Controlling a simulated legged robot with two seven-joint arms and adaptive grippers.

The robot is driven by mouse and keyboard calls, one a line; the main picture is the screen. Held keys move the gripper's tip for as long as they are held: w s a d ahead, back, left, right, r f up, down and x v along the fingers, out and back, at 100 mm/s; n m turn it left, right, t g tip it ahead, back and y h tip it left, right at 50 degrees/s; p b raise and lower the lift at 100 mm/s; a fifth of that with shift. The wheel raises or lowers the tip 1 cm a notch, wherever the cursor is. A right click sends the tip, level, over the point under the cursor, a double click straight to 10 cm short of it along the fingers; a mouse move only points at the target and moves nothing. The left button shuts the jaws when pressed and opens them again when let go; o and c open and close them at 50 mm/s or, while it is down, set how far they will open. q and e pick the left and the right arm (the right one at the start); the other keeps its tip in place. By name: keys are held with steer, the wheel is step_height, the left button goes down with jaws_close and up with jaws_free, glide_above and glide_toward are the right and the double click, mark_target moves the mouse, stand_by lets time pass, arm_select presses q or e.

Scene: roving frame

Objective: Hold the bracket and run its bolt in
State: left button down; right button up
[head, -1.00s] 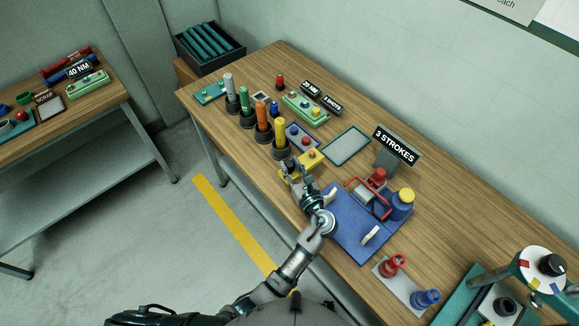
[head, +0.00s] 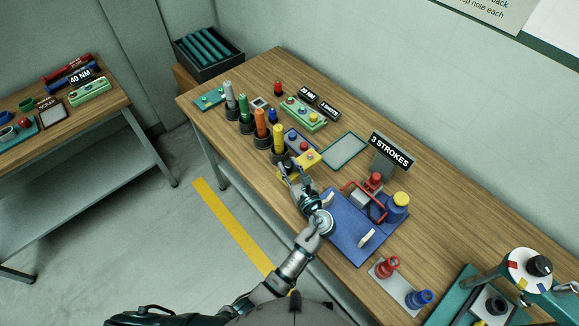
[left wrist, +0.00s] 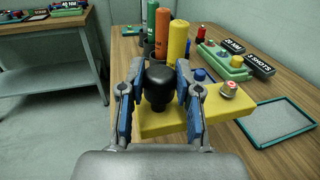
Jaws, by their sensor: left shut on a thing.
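The yellow bracket (head: 309,159) lies near the front edge of the wooden bench, past the end of my left arm. In the left wrist view the bracket (left wrist: 206,109) has an upright black knob (left wrist: 158,84) on its near part. A bolt (left wrist: 229,91) with a silver body and reddish top stands at its right end. My left gripper (head: 291,169) is shut on the black knob. In the left wrist view the gripper's blue-padded fingers (left wrist: 159,72) stand one on each side of the knob. The fingers hide part of the bracket. My right gripper is out of view.
Green, orange and yellow cylinders (head: 278,138) stand close behind the bracket. A green-rimmed tray (head: 343,150) lies to its right. A blue board (head: 352,238) with a red-handled device and a "3 STROKES" sign (head: 390,151) are further right. Bare wood lies along the back.

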arm_select(q)
steer(key=shift+s+a+f+b, duration=0.1)
steer(key=shift+a+f+b, duration=0.1)
steer(key=shift+a+f, duration=0.3)
steer(key=shift+s+a+f+b, duration=0.1)
steer(key=shift+a+f+b, duration=0.1)
steer(key=shift+f, duration=0.45)
steer(key=shift+s+d+f+b, duration=0.1)
steer(key=shift+d+f+b, duration=0.15)
steer(key=shift+f, duration=0.3)
steer(key=shift+d+f+b, duration=0.15)
steer(key=shift+d+f, duration=0.15)
steer(key=shift+f, duration=0.25)
steer(key=shift+s+a+f+b, duration=0.1)
steer(key=shift+a+f+b, duration=0.15)
steer(key=shift+f, duration=0.35)
steer(key=shift+s+a+f+b, duration=0.15)
steer(key=shift+f+b, duration=0.1)
steer(key=shift+f, duration=0.3)
steer(key=shift+d+f+b, duration=0.15)
steer(key=shift+f+b, duration=0.1)
steer(key=shift+f, duration=0.35)
steer(key=shift+d+f+b, duration=0.15)
steer(key=shift+f+b, duration=0.1)
steer(key=shift+f, duration=0.3)
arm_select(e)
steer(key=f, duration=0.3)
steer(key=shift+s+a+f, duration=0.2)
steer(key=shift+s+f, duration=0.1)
